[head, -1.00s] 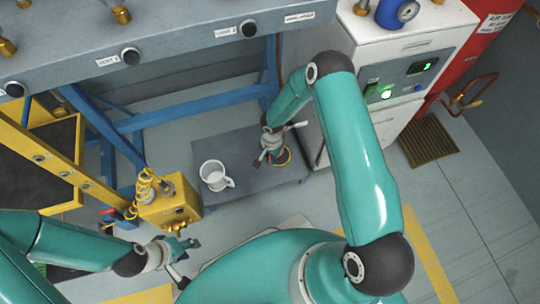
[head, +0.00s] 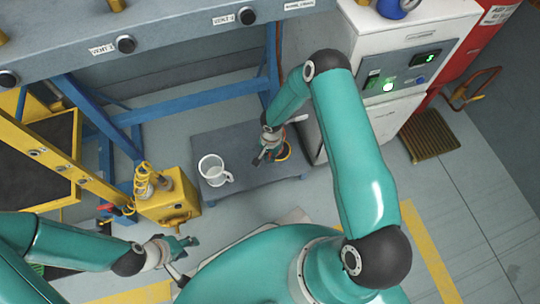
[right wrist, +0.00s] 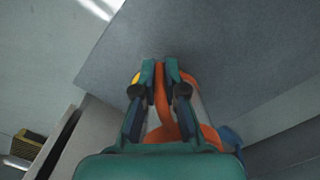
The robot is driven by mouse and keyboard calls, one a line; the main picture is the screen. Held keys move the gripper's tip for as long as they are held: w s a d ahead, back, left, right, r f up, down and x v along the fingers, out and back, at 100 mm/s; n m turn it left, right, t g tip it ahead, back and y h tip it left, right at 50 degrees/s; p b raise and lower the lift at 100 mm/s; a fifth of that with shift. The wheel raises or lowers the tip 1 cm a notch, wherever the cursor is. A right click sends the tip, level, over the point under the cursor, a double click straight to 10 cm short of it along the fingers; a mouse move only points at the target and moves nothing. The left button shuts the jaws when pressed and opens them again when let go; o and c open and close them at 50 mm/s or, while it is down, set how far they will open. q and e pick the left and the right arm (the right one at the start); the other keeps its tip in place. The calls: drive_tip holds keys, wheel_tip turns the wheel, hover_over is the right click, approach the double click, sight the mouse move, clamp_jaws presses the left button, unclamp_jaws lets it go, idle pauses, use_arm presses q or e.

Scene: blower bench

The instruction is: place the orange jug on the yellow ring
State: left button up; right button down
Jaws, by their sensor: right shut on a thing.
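The orange jug shows in the right wrist view as an orange handle (right wrist: 162,100) between my right fingers, with a curved orange part beside it. My right gripper (right wrist: 160,75) is shut on this handle. In the head view my right gripper (head: 263,158) is low over the grey table, and the arm and gripper hide most of the jug. A yellow ring (head: 287,152) shows partly beside the gripper; a yellow bit also shows in the right wrist view (right wrist: 136,78). I cannot tell whether the jug touches it. My left gripper (head: 187,247) is open and empty, away from the table.
A pale mug (head: 212,170) stands on the left part of the low grey table (head: 235,147). A yellow box (head: 172,200) with a coiled hose is left of the table. A white cabinet (head: 385,60) stands close on the right. The blue-legged bench is behind.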

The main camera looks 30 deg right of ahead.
drive_tip(key=shift+f, duration=0.2)
drive_tip(key=c, duration=1.2)
unclamp_jaws()
drive_tip(key=shift+r, duration=0.1)
